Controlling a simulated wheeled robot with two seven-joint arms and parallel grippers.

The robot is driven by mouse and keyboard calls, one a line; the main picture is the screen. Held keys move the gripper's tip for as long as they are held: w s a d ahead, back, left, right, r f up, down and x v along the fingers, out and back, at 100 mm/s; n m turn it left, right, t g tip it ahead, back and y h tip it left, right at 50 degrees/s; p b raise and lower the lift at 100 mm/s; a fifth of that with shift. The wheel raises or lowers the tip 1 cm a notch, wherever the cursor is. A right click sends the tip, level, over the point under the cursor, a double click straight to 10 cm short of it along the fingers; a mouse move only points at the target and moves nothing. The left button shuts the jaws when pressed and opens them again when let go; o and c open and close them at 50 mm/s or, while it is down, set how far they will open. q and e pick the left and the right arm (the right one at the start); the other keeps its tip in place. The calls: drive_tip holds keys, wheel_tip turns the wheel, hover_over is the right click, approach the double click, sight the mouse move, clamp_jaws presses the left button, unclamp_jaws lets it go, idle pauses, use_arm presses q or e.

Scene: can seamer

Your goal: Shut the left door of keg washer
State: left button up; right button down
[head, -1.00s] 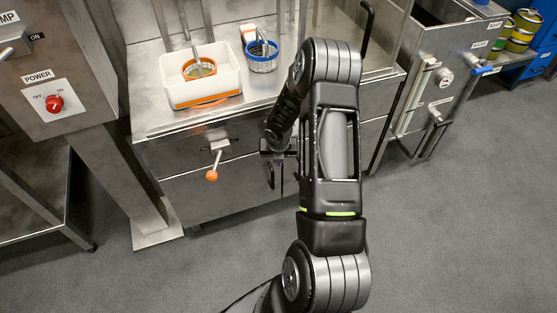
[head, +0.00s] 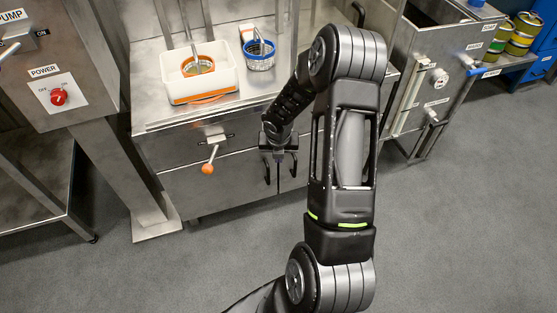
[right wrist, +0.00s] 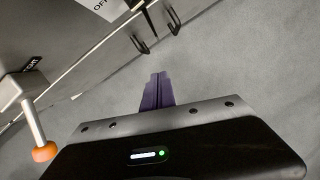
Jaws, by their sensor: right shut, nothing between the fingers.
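The keg washer appears to be the steel cabinet under the worktop. Its left door (head: 215,190) is a flat steel panel at the lower front; I cannot tell whether it stands slightly ajar. Two black handles hang near the door seam, the left one (head: 267,172) and the right one (head: 294,165). Both handles also show at the top of the right wrist view (right wrist: 141,44). My right gripper (head: 279,157) is in front of the cabinet by the handles. In the right wrist view its fingers (right wrist: 157,90) are together and empty, apart from the handles. My left gripper is out of view.
An orange-knobbed lever (head: 208,168) sticks out of the cabinet front, left of my gripper. A white tray (head: 200,85) and a wire basket (head: 260,56) stand on the worktop. A steel post (head: 125,175) stands at left. The grey floor (head: 450,230) is clear at right.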

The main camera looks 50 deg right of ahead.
drive_tip(key=v, duration=0.3)
drive_tip(key=shift+s+d, duration=0.1)
idle(0.5)
